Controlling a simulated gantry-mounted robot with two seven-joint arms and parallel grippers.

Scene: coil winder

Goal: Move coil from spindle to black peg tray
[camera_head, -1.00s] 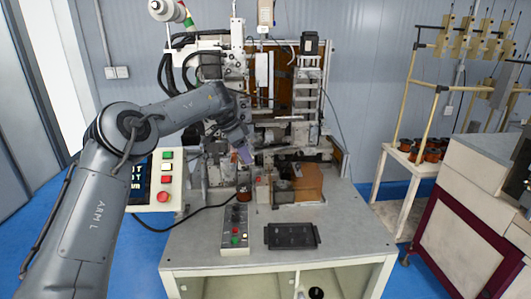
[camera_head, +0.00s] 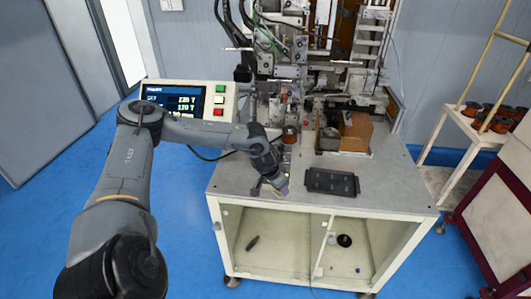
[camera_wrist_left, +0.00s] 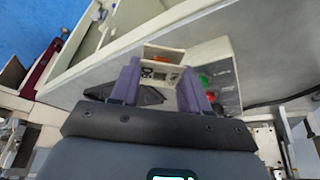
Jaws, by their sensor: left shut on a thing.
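My left gripper (camera_head: 277,187) is over the front of the machine table, just left of the black peg tray (camera_head: 333,182). In the left wrist view its purple fingers (camera_wrist_left: 160,82) are shut on a small pale piece with an orange-brown part (camera_wrist_left: 163,54), apparently the coil; the fingers partly hide it. In the head view the held coil cannot be made out. The black tray lies flat on the table, and part of it shows in the wrist view (camera_wrist_left: 142,94). The spindle area (camera_head: 283,98) is behind the gripper. My right gripper is not in view.
A brown reel (camera_head: 290,134) stands on the table behind the gripper. A button box (camera_wrist_left: 222,80) lies beside the fingers in the wrist view. A cardboard-coloured box (camera_head: 356,132) stands behind the tray. A side rack (camera_head: 478,130) holds several reels.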

